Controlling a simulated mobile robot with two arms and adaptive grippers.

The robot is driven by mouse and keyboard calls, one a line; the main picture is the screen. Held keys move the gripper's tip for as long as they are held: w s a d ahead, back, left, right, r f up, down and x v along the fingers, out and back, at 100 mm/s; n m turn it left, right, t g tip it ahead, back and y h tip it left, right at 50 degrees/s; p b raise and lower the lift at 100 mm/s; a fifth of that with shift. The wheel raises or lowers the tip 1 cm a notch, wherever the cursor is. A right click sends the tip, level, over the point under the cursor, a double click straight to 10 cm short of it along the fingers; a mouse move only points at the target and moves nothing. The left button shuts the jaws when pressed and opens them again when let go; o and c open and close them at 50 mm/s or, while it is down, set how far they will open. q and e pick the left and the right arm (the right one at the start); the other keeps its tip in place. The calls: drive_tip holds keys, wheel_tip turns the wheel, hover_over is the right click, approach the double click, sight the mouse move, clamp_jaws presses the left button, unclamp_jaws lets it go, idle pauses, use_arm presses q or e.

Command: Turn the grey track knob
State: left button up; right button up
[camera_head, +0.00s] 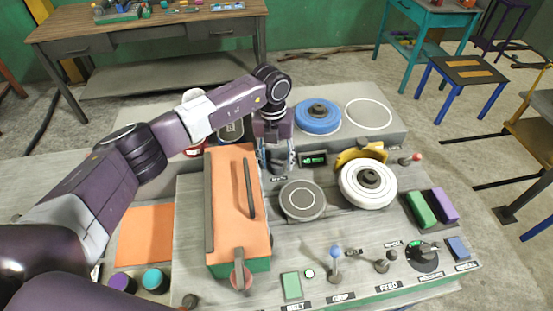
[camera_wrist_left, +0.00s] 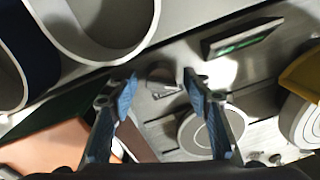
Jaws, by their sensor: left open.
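A small dark grey knob (camera_wrist_left: 162,76), which looks like the track knob, shows in the left wrist view on the grey panel. It lies between my left fingertips in that picture; I cannot tell whether they touch it. My left gripper (camera_wrist_left: 160,80) is open, with blue-grey fingers on either side of the knob. In the head view my left gripper (camera_head: 279,165) points down at the panel behind the round grey disc, just left of the small green display (camera_head: 314,159). My right gripper is in neither view.
An orange cover (camera_head: 229,200) with a dark bar stands close left of the gripper. A flat grey disc (camera_head: 302,200) and a white spool (camera_head: 368,187) lie to the right. A blue spool (camera_head: 318,117) is behind. Levers, including a blue-topped one (camera_head: 335,255), stand in front.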

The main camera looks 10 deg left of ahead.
use_arm(q)
drive_tip(key=c, duration=1.1)
drive_tip(key=shift+w+f+m+b, duration=0.15)
drive_tip(key=shift+m+b, duration=0.25)
drive_tip(key=shift+b, duration=0.35)
drive_tip(key=m+b, duration=0.7)
drive_tip(key=b, duration=0.2)
drive_tip(key=m+b, duration=0.3)
drive_tip(key=m, duration=0.1)
drive_tip(key=shift+d+m, duration=0.1)
drive_tip(key=shift+m, duration=0.3)
drive_tip(key=m+b, duration=0.1)
drive_tip(key=m, duration=0.1)
drive_tip(key=shift+m+g, duration=0.3)
drive_tip(key=shift+r+m+y+b, duration=0.15)
drive_tip(key=shift+m+b, duration=0.2)
drive_tip(key=shift+m, duration=0.3)
drive_tip(key=shift+r+m+y+b, duration=0.15)
drive_tip(key=shift+m+b, duration=0.2)
drive_tip(key=shift+m, duration=0.3)
drive_tip(key=o, duration=1.1)
drive_tip(key=shift+f, duration=0.1)
